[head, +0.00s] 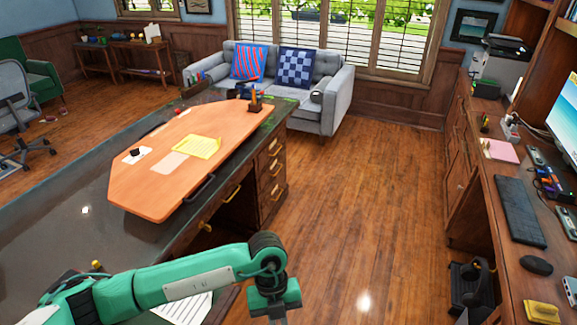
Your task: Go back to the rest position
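My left arm (190,283) is green and comes in from the lower left over the near end of the dark desk. Its wrist bends down at the dark joint. The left gripper (272,317) points down at the bottom edge, over the floor to the right of the desk. Its fingertips are cut off by the frame, so its opening does not show. No object is visible in it. My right arm and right gripper are out of view.
The desk (60,222) carries an orange board (150,195) with a yellow paper (197,147). A grey sofa (345,90) stands behind. On the right, a wooden counter (500,220) holds a keyboard (520,210) and mouse (537,265). The wood floor (360,190) between them is clear.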

